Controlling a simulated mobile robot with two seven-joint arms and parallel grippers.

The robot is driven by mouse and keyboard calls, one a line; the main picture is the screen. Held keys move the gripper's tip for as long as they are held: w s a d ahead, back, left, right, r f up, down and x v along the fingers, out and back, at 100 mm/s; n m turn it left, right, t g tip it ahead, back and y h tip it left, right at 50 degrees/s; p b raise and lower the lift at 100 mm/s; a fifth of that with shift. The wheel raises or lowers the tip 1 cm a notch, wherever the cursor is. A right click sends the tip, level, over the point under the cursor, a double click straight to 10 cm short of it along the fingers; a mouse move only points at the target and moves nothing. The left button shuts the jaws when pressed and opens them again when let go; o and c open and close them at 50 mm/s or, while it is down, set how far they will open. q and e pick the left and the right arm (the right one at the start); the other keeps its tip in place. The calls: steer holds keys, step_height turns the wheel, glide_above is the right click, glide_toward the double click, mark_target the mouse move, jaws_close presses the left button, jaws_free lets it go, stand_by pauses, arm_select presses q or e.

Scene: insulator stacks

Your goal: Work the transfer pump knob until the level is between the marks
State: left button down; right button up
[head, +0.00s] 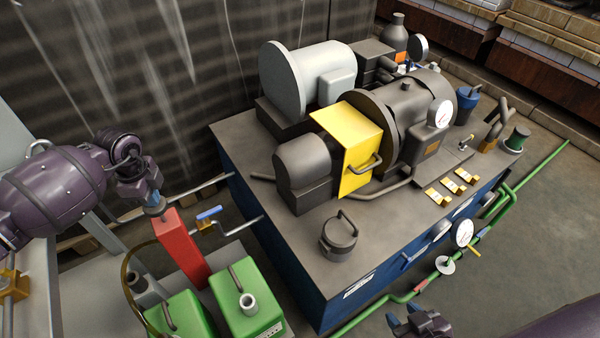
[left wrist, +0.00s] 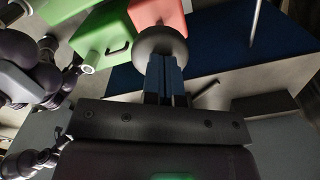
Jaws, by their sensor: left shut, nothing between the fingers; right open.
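A red upright box-shaped body (head: 184,250) stands left of the blue machine base, and it also shows at the top of the left wrist view (left wrist: 157,10). In the left wrist view a dark round knob (left wrist: 160,42) sits in front of the red body. My left gripper (head: 155,208) is shut and empty at the top of the red body. In the left wrist view its blue fingers (left wrist: 164,62) reach the knob's edge; I cannot tell if they touch. In the head view the knob is not clear. My right gripper (head: 412,318) is open at the bottom edge. I make out no level or marks.
Green cans (head: 246,312) stand below the red body. A blue-handled valve (head: 209,213) is just right of it. The blue machine base (head: 290,270) carries motors and a yellow guard (head: 360,150). Green pipes with a round gauge (head: 464,233) run along its front.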

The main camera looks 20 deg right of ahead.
arm_select(q)
steer(key=shift+f, duration=0.25)
steer(key=shift+r+p, duration=1.55)
steer(key=shift+r, duration=1.2)
steer(key=shift+r+p, duration=1.05)
steer(key=shift+r, duration=0.85)
arm_select(e)
steer(key=w+r+t, duration=0.1)
steer(key=w+r, duration=0.2)
steer(key=r, duration=0.5)
steer(key=shift+w+r+t, duration=0.2)
steer(key=shift+t, duration=0.1)
